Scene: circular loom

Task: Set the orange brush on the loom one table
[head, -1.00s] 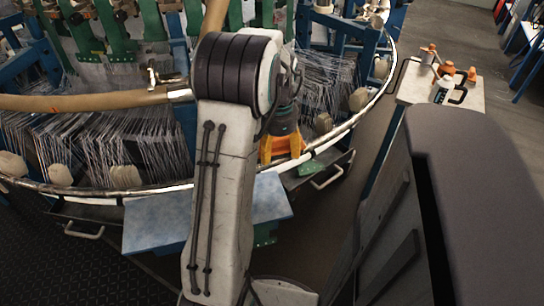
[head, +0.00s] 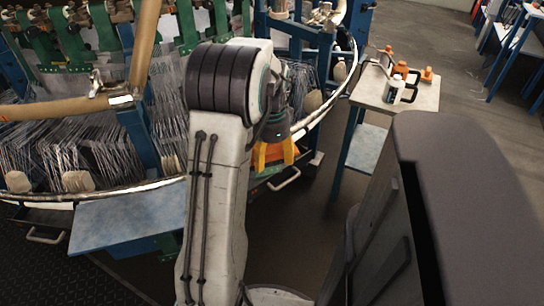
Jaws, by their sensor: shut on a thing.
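My gripper (head: 275,155) is at the end of my arm, mostly behind the arm's joint, pointing down with yellow fingers. It is shut on an orange thing (head: 288,149), which looks like the orange brush; its shape is largely hidden. It is held in front of the loom's (head: 70,189) curved rim, near the rim's right part. A flat blue table (head: 125,222) stands low at the loom's front, left of my arm. A pale-topped table (head: 425,97) stands to the right, apart from the gripper. I cannot tell which one is the loom one table.
Blue-legged tables (head: 520,50) stand far right. Dark floor (head: 315,200) is open between the loom and the pale table.

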